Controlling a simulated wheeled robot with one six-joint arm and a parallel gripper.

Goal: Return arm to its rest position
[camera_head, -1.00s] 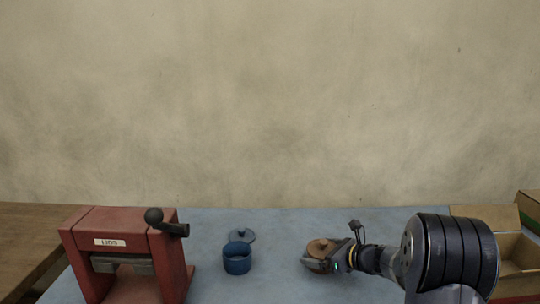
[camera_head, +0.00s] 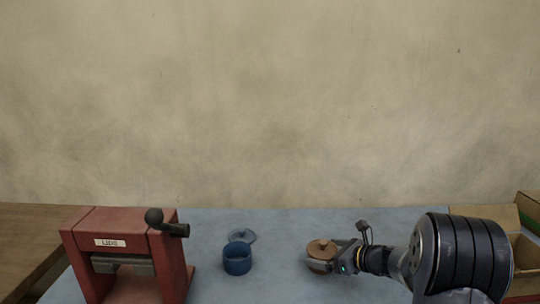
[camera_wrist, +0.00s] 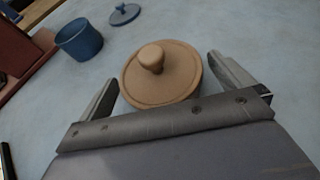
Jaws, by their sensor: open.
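My gripper (camera_wrist: 165,85) is open in the wrist view, its two fingers spread to either side of a round tan lidded pot (camera_wrist: 184,80) with a knob on top. The pot stands upright on the blue-grey table. In the head view the pot (camera_head: 321,246) is just left of my gripper (camera_head: 334,260), partly hidden by it. I cannot tell whether the fingers touch the pot. My arm reaches in from the right side of the head view, low over the table.
A blue pot (camera_head: 237,262) stands open, its blue lid (camera_head: 242,236) lying behind it. A red press (camera_head: 120,230) with a black-knobbed crank and a label stands at the left. Cardboard boxes (camera_head: 525,250) are at the right, partly behind my arm. The table (camera_head: 285,225) is clear between the pots.

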